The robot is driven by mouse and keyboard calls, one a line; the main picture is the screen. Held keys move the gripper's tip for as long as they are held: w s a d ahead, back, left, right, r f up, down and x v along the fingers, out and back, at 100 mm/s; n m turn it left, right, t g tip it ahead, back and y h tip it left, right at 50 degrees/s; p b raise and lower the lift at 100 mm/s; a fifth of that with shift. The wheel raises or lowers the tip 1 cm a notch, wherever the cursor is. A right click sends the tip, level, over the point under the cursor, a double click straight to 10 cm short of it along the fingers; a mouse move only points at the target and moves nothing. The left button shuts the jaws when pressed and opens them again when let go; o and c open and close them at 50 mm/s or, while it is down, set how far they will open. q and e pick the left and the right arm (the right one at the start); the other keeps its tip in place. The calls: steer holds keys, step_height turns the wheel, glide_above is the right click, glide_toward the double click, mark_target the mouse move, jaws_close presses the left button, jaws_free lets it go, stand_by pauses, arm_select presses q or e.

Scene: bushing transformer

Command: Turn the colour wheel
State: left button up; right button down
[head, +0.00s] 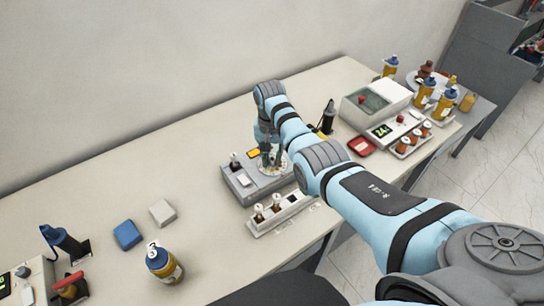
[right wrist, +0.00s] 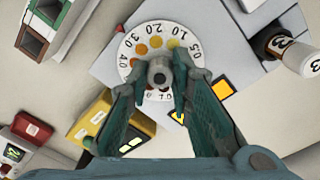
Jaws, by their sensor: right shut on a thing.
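The colour wheel (head: 284,165) is a white disc on a grey box device (head: 243,188) on the table. In the right wrist view the wheel (right wrist: 134,48) shows printed numbers and a ring of yellow to orange-red spots, with a grey knob (right wrist: 158,72) at its middle. My right gripper (head: 269,150) points down over the wheel. In the right wrist view its fingers (right wrist: 158,84) are shut on the knob, one on each side. The fingers hide the lower part of the wheel. My left gripper is not in view.
A rack with small bottles (head: 277,215) stands in front of the device. A black device (head: 328,117), a red tray (head: 361,146) and a white instrument (head: 384,131) lie to the right. A blue block (head: 127,234) and a blue-capped bottle (head: 164,263) are at the left.

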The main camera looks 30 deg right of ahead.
mark_target(271, 158)
steer(key=shift+w, duration=0.1)
steer(key=c, duration=1.6)
jaws_free()
steer(key=shift+c, duration=0.2)
steer(key=shift+o, duration=1)
steer(key=shift+w+d+f, duration=0.1)
steer(key=shift+r, duration=0.35)
step_height(271, 158, up, 7)
steer(key=shift+f, duration=0.1)
